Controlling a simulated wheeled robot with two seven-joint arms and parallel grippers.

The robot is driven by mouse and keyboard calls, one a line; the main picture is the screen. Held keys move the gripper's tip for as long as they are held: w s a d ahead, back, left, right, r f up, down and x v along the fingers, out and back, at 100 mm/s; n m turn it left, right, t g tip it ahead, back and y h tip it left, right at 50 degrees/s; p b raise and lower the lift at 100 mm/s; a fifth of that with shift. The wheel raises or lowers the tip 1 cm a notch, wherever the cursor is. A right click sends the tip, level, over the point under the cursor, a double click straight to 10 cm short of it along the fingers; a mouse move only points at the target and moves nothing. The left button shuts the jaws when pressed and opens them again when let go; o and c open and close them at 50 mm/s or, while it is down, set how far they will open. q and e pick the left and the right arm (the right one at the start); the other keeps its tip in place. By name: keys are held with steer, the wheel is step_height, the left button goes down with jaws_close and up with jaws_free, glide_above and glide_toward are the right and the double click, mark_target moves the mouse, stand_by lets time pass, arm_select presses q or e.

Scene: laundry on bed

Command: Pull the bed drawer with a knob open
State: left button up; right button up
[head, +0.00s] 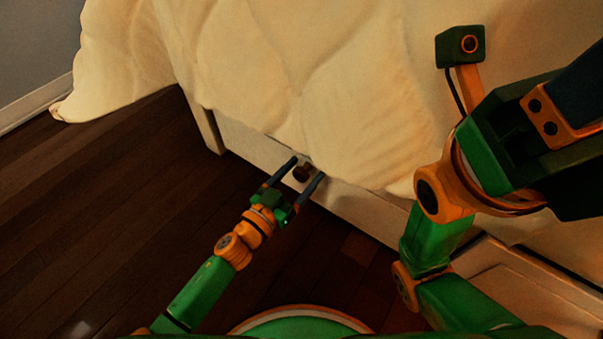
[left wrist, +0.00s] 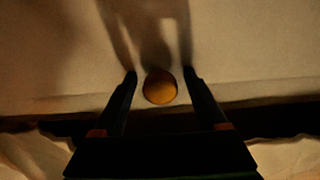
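The bed drawer (head: 238,139) is a pale front panel low on the bed's side, partly covered by the hanging cream cover. Its round brown knob (head: 301,173) shows at the panel, and it also shows in the left wrist view as an orange-brown ball (left wrist: 160,87). My left gripper (head: 307,167) is open, with one finger on either side of the knob; the left wrist view shows a gap between each finger and the knob. My right arm is bent at the right of the head view, and its fingertips cannot be made out.
The cream bed cover (head: 290,80) hangs over the top of the drawer front. Dark wooden floor (head: 110,200) in front of the bed is clear at the left. Another pale panel (head: 515,280) stands at the lower right, near my right arm.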

arm_select(q)
jaws_close()
stand_by(1.2)
